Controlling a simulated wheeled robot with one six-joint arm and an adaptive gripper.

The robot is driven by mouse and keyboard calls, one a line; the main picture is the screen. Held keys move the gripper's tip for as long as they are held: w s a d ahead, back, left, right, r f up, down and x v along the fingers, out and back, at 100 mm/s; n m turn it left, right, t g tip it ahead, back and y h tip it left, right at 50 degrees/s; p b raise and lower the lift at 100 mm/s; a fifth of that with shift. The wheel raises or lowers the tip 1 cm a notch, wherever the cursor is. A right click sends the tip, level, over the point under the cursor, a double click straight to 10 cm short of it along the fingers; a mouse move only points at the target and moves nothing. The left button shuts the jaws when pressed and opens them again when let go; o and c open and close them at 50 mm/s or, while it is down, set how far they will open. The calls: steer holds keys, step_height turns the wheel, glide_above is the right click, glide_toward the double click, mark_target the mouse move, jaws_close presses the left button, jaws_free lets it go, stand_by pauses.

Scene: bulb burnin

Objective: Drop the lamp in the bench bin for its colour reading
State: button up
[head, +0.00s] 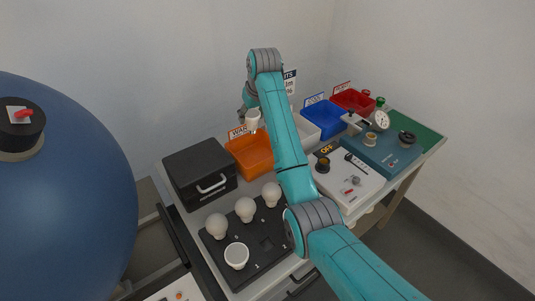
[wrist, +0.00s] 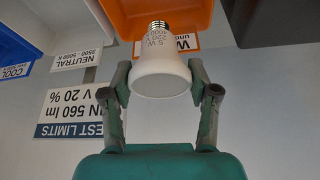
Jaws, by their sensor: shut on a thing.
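My gripper (wrist: 163,92) is shut on a white lamp (wrist: 160,72), holding it by its sides; its metal screw base and printed text show in the wrist view. In the head view the held lamp (head: 253,118) hangs above the orange bin (head: 252,153), labelled WARM, and is apart from it. The orange bin also shows at the top of the wrist view (wrist: 130,18). To its right stand a pale bin (head: 307,130), partly hidden by my arm, a blue bin (head: 325,118) and a red bin (head: 354,101). In the wrist view, signs read NEUTRAL and COOL.
A black tray (head: 266,243) holds several white lamps at the front. A black case (head: 200,172) stands left of the orange bin. A white device (head: 348,184) and a teal test unit (head: 383,150) stand at right. A large blue sphere (head: 65,190) fills the left.

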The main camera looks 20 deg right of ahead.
mark_target(255, 123)
steer(key=f, duration=0.5)
steer(key=shift+d+f, duration=0.15)
steer(key=shift+d, duration=0.05)
steer(key=shift+f, duration=2.6)
steer(key=shift+f, duration=0.6)
steer(key=o, duration=1.2)
steer(key=shift+c, duration=0.2)
steer(key=shift+r, duration=0.1)
steer(key=shift+r, duration=0.3)
steer(key=v, duration=1.2)
steer(key=shift+r, duration=0.25)
